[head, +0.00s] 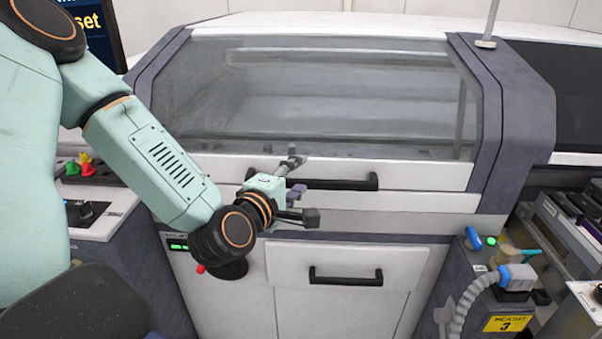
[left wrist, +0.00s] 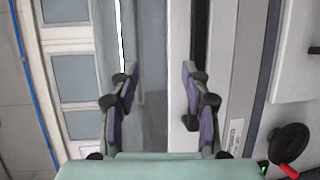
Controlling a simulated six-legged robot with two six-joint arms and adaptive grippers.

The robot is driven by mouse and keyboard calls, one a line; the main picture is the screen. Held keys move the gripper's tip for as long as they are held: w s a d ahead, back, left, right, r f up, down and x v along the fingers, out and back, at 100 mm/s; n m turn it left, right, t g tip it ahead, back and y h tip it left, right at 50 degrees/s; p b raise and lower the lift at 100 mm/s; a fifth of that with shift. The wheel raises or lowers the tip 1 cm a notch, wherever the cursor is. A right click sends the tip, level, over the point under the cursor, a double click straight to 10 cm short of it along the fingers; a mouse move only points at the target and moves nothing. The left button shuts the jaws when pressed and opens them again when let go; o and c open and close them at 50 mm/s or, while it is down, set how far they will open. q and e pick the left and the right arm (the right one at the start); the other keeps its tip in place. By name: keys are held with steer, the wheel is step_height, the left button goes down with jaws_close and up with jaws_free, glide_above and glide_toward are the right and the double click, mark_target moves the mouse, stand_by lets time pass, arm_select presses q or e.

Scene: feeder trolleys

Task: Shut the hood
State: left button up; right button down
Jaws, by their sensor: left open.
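The hood (head: 330,95) is a large tilted window in a dark grey and white frame at the front of the machine. It looks lowered, but I cannot tell whether it is fully shut. Its black bar handle (head: 345,182) is on the white lower strip; the handle's left end is partly hidden by my gripper. My left gripper (head: 302,189) is open and empty in front of that left end. In the left wrist view the handle (left wrist: 198,35) runs behind one finger of the gripper (left wrist: 160,85), not clearly between the fingers. My right gripper is out of view.
A lower door with its own black handle (head: 345,277) is below the hood. A blue-ended grey hose (head: 478,293) and a yellow sign (head: 508,323) stand at the right. A red-knobbed dark wheel (head: 232,268) sits below my wrist.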

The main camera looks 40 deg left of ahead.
arm_select(q)
steer(key=shift+s, duration=0.3)
steer(key=shift+w, duration=0.1)
stand_by(0.3)
